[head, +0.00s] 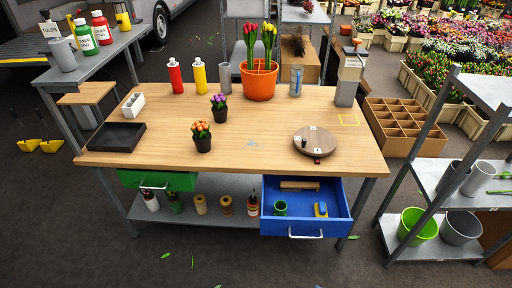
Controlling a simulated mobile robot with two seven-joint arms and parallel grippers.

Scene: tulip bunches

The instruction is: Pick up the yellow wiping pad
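A small yellow item with a blue part on top (321,210) lies in the open blue drawer (338,229), at the drawer's right side. It may be the yellow wiping pad, but it is too small to tell for sure. A green cup-like item (280,208) and a brown bar (300,185) lie in the same drawer. The drawer is pulled out under the right part of the wooden table (250,160). Neither of my grippers is in view.
On the table stand an orange pot with tulips (260,82), two small potted flowers (202,137), a round wooden turntable (315,142) and a black tray (118,137). A green drawer (158,181) is at the left. A metal shelf (440,170) stands right. The table's front middle is clear.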

